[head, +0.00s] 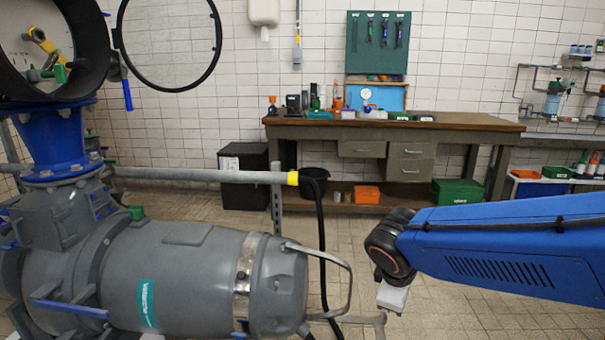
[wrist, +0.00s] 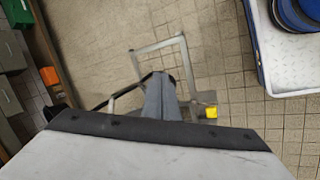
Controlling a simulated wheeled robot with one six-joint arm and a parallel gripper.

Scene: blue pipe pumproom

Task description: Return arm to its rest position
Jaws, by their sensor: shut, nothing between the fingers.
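My arm's blue link (head: 505,245) reaches in from the right side of the head view and ends at a dark round joint. Below that joint a pale grey part of my wrist shows; the fingers cannot be made out there. In the wrist view my gripper (wrist: 160,95) points down over the tiled floor. Its two grey fingers lie together, shut, with nothing held.
A grey pump (head: 200,270) with a metal handle fills the lower left. A grey pipe (head: 205,175) with a yellow end and black hose runs behind it. A workbench (head: 400,123) stands at the back wall. Tiled floor (head: 450,310) is open below my arm.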

